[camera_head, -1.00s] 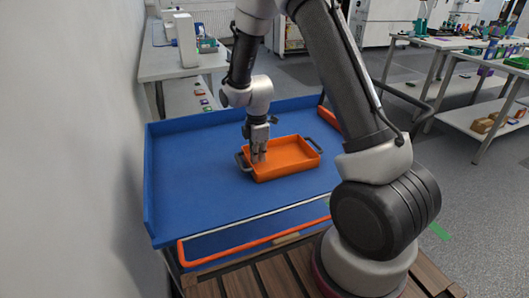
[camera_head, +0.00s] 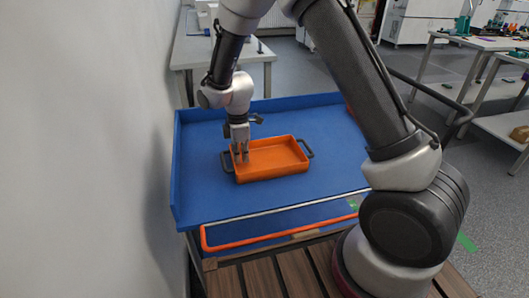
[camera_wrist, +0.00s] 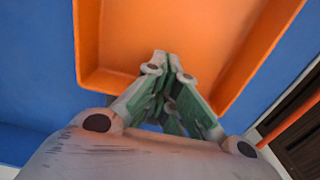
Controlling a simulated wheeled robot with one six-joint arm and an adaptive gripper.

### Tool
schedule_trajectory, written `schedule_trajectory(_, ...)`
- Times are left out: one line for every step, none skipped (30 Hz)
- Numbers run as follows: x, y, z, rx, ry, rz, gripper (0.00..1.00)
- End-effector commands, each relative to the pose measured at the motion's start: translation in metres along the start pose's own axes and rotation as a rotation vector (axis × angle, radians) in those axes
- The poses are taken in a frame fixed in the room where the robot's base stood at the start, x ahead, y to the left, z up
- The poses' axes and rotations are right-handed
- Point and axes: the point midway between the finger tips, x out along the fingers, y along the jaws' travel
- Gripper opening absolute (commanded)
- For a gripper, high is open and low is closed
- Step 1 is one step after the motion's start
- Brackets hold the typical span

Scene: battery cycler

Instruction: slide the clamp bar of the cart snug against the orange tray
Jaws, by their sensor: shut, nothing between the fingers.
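The orange tray (camera_head: 285,160) lies flat on the blue top of the cart (camera_head: 205,195), with a dark handle at each end. My gripper (camera_head: 241,157) points down at the tray's left end. Its fingers are shut and empty, and overlap the tray in view; contact cannot be told. The wrist view shows the closed fingertips (camera_wrist: 165,58) in front of the tray floor (camera_wrist: 190,30). A thin silver bar (camera_head: 290,207) runs along the cart's front. I cannot tell which is the clamp bar.
An orange rail (camera_head: 235,244) runs below the cart's front edge. A white wall (camera_head: 90,150) stands close at the left. Work tables stand behind and at the right. The blue surface left of the tray is clear.

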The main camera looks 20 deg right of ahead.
Motion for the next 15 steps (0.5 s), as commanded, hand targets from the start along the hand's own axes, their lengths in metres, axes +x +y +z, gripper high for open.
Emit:
schedule_trajectory(0.0, 0.0, -0.017, -0.007, 0.001, 0.002, 0.0)
schedule_trajectory(0.0, 0.0, -0.026, -0.005, 0.001, 0.001, 0.0)
schedule_trajectory(0.0, 0.0, -0.038, -0.006, 0.001, 0.001, 0.0)
schedule_trajectory(0.0, 0.0, -0.047, -0.005, 0.001, 0.001, 0.0)
schedule_trajectory(0.0, 0.0, -0.056, -0.006, 0.001, 0.001, 0.0)
schedule_trajectory(0.0, 0.0, -0.068, -0.005, 0.001, 0.002, 0.0)
schedule_trajectory(0.0, 0.0, -0.077, -0.006, 0.001, 0.001, 0.0)
schedule_trajectory(0.0, 0.0, -0.086, -0.004, 0.001, 0.002, 0.0)
schedule_trajectory(0.0, 0.0, -0.097, -0.005, 0.002, 0.002, 0.0)
schedule_trajectory(0.0, 0.0, -0.104, -0.003, 0.001, 0.001, 0.0)
schedule_trajectory(0.001, 0.0, -0.111, -0.004, 0.001, 0.001, 0.0)
schedule_trajectory(0.0, 0.0, -0.119, -0.003, 0.001, 0.002, 0.0)
schedule_trajectory(0.0, 0.0, -0.125, -0.002, 0.001, 0.002, 0.0)
schedule_trajectory(0.0, 0.0, -0.129, -0.002, 0.001, 0.001, 0.0)
schedule_trajectory(0.0, 0.0, -0.134, -0.002, 0.001, 0.001, 0.0)
